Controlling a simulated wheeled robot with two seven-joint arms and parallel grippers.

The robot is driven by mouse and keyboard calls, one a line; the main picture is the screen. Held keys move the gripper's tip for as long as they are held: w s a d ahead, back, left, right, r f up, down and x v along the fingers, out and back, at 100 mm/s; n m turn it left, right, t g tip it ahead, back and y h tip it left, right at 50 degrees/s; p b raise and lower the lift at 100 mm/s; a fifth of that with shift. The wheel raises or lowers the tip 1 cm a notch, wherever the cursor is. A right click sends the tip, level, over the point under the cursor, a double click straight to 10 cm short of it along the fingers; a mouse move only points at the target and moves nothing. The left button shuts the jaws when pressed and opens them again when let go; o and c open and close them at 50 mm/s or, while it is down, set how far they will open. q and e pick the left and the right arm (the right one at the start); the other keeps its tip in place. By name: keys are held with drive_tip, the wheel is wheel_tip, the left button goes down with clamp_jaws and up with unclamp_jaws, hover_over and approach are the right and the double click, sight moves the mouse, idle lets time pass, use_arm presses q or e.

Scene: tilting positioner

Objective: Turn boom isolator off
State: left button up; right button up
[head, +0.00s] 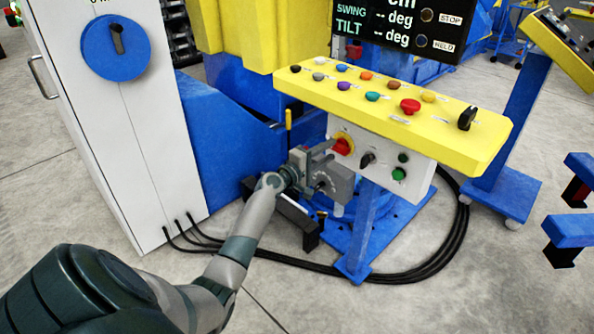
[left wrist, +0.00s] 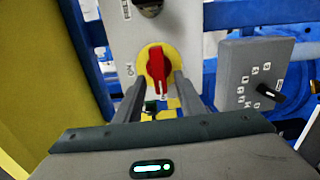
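A red rotary handle (head: 343,146) on a round yellow plate sits on the white panel (head: 412,172) under the yellow console. I take it to be the boom isolator. In the left wrist view the red handle (left wrist: 156,68) lies roughly along the view's vertical, with an "ON" mark left of its yellow plate (left wrist: 145,52). My left gripper (head: 328,156) is in front of this panel. Its fingers (left wrist: 158,88) are apart, one on each side of the handle's lower end. Whether they touch it, I cannot tell. My right gripper is not in view.
The white panel also carries a black selector (head: 367,159) and green buttons (head: 399,174). The console top (head: 455,118) has several coloured knobs. A white cabinet (head: 100,130) with a blue disc (head: 98,48) stands at left. Black cables (head: 420,268) cross the floor.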

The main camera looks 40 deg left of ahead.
use_arm(q)
drive_tip(key=s+a, duration=0.1)
drive_tip(key=s, duration=1.4)
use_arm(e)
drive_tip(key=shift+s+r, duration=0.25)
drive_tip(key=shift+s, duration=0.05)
use_arm(q)
drive_tip(key=shift+a, duration=0.1)
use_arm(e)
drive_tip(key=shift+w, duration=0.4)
